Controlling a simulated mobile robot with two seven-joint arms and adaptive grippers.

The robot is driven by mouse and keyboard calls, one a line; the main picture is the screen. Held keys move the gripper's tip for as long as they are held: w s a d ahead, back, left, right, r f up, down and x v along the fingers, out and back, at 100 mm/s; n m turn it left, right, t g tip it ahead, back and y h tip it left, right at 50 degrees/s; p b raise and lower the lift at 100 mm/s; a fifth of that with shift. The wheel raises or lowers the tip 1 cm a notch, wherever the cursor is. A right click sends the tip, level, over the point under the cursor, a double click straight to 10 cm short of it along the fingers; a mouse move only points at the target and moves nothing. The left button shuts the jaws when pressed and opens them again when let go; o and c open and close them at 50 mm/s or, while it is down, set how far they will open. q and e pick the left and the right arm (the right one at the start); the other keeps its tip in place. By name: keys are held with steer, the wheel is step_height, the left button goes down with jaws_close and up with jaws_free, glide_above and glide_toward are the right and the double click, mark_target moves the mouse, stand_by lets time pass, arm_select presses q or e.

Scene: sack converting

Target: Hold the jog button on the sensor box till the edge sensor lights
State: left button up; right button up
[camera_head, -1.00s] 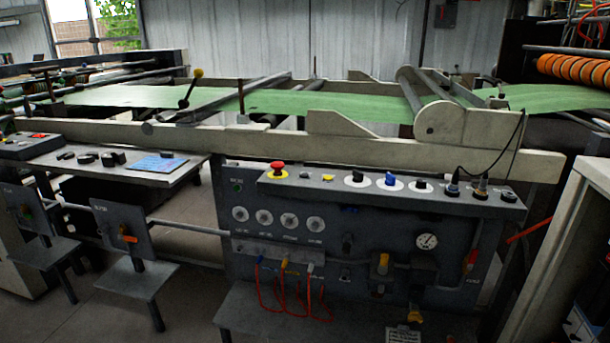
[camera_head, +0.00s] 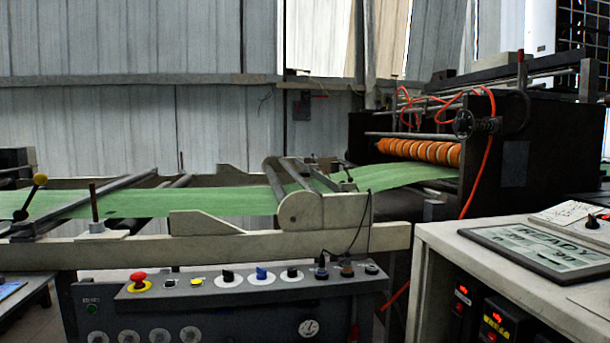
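Neither of my grippers is in view. A grey control box (camera_head: 250,287) stands below the cream machine beam. Its top carries a red mushroom button (camera_head: 138,277), a yellow button (camera_head: 197,282), a blue knob (camera_head: 262,272), black knobs, and a small dark round button (camera_head: 371,268) at the right end. I cannot read which is the jog button, or whether this is the sensor box. A black cable (camera_head: 358,230) rises from near the box's right end to the beam. The green web (camera_head: 150,203) runs across the machine. I cannot pick out the edge sensor or a lit lamp on it.
A white cabinet (camera_head: 450,262) at right bears a tilted screen (camera_head: 535,246) reading READY, and a small panel (camera_head: 592,222) with a black knob. A dark machine with orange rollers (camera_head: 420,151) stands behind.

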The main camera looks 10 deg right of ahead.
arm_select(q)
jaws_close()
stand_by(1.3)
